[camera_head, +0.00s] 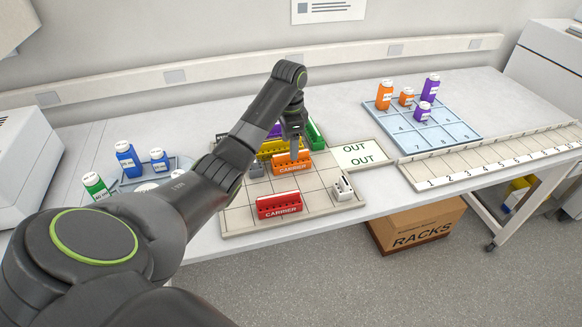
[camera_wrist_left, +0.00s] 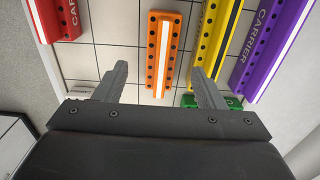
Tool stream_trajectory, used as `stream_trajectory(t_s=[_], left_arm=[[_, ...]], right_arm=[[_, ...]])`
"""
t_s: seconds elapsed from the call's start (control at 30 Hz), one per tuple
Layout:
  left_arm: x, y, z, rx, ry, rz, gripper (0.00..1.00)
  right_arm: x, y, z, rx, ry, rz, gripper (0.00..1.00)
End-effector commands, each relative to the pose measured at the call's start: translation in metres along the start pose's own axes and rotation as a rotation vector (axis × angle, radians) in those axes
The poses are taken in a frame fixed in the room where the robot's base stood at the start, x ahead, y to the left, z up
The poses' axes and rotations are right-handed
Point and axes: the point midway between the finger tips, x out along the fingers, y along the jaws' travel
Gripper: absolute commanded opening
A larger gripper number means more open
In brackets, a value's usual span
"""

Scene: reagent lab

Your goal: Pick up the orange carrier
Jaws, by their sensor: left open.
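The orange carrier (camera_head: 291,163) stands on the gridded board (camera_head: 240,219), in front of the yellow carrier. In the left wrist view the orange carrier (camera_wrist_left: 163,52) lies lengthwise, with its near end between the lines of my two fingers. My left gripper (camera_head: 294,140) is open above the orange carrier, and it also shows in the left wrist view (camera_wrist_left: 158,78) with its fingers spread wide and nothing held. Whether the fingers touch the carrier cannot be told. My right gripper is not in view.
Yellow (camera_wrist_left: 213,40), purple (camera_wrist_left: 274,45) and green (camera_head: 315,133) carriers stand close behind. The OUT area (camera_head: 357,155) is bare. Bottles stand on a blue numbered tray (camera_head: 455,136).

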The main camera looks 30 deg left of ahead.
Motion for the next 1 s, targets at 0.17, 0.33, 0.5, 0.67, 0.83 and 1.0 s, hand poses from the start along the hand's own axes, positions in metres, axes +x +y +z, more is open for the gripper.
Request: stream_trajectory(t_s=[0.17,0.33,0.5,0.67,0.83,1.0], left_arm=[[0.022,-0.001,-0.004,-0.001,-0.004,0.006,0.64],[0.044,-0.002,-0.004,0.000,-0.003,0.004,0.64],[0.049,-0.002,-0.004,0.000,-0.002,0.001,0.64],[0.049,-0.002,-0.004,0.000,-0.002,0.001,0.58],[0.049,-0.002,-0.004,0.000,-0.002,0.001,0.36],[0.048,-0.002,-0.004,0.000,-0.002,0.001,0.14]], right_arm=[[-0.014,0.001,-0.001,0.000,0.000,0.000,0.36],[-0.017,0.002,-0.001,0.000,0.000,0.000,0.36],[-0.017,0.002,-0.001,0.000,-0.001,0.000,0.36],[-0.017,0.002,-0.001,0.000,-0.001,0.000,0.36],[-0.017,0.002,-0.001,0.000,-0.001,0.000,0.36],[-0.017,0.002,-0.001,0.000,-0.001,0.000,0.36]])
